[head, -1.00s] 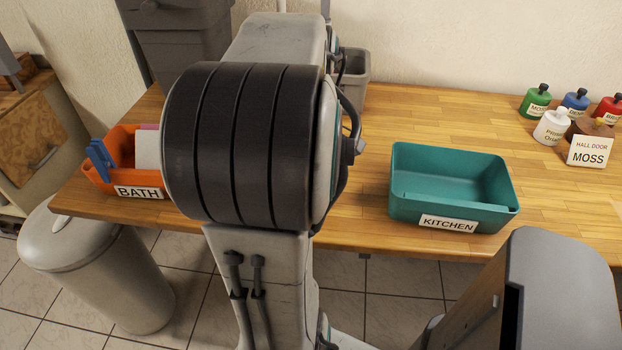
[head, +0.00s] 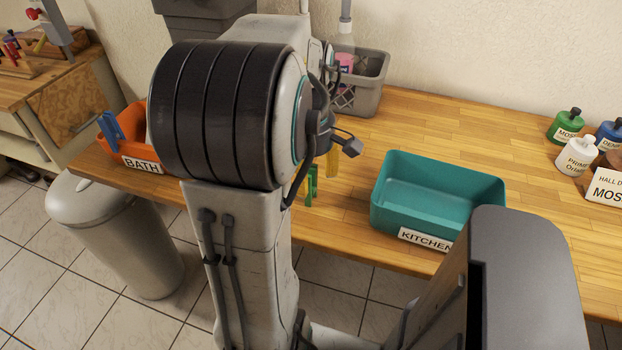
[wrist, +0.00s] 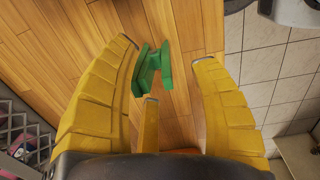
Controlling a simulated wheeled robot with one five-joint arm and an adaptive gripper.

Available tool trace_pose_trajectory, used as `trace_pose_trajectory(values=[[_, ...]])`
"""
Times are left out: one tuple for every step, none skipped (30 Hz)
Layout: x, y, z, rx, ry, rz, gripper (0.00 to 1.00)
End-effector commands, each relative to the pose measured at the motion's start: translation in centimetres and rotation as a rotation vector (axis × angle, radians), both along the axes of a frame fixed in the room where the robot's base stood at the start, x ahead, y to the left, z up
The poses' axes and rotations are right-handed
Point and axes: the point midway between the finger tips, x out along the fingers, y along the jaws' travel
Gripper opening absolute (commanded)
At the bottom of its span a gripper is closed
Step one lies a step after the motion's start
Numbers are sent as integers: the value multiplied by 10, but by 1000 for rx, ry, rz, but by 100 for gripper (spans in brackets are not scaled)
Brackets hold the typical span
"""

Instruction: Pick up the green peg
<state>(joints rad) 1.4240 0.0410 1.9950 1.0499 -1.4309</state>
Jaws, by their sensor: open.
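The green peg (wrist: 152,70) lies on the wooden worktop between the spread yellow fingers of my gripper (wrist: 168,52) in the wrist view. My gripper is open. The fingers stand around the peg, and I see no finger closed on it; whether any touches it I cannot tell. In the head view the green peg (head: 312,184) shows just right of my arm, near the front edge of the worktop, with one yellow finger (head: 333,162) beside it.
A teal KITCHEN bin (head: 437,213) stands to the right. An orange BATH bin (head: 128,120) with a blue item (head: 111,130) is left, partly hidden. A grey basket (head: 366,85) stands behind. Bottles (head: 577,155) are far right. The worktop (head: 455,130) behind the teal bin is clear.

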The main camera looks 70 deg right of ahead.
Motion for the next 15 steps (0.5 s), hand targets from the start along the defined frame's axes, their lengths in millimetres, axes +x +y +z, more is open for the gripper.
trace_pose_trajectory(values=[[0, 0, -1, 4, 0, 0, 57], [0, 0, -3, 4, 0, 0, 57], [1, -1, -6, 5, 1, 0, 57], [1, -1, -9, 6, 1, 0, 57], [1, -1, -11, 6, 1, 0, 57], [1, -2, -15, 7, 1, 0, 57], [2, -2, -18, 7, 1, 0, 57], [2, -3, -20, 6, 1, 0, 57], [2, -3, -24, 7, 1, 0, 57], [2, -3, -27, 6, 1, 0, 57], [2, -4, -31, 6, 1, 0, 57], [2, -4, -35, 6, 1, 0, 57], [2, -5, -37, 4, 0, 0, 57], [2, -5, -40, 5, 0, 0, 57], [2, -5, -42, 4, 0, 0, 57]])
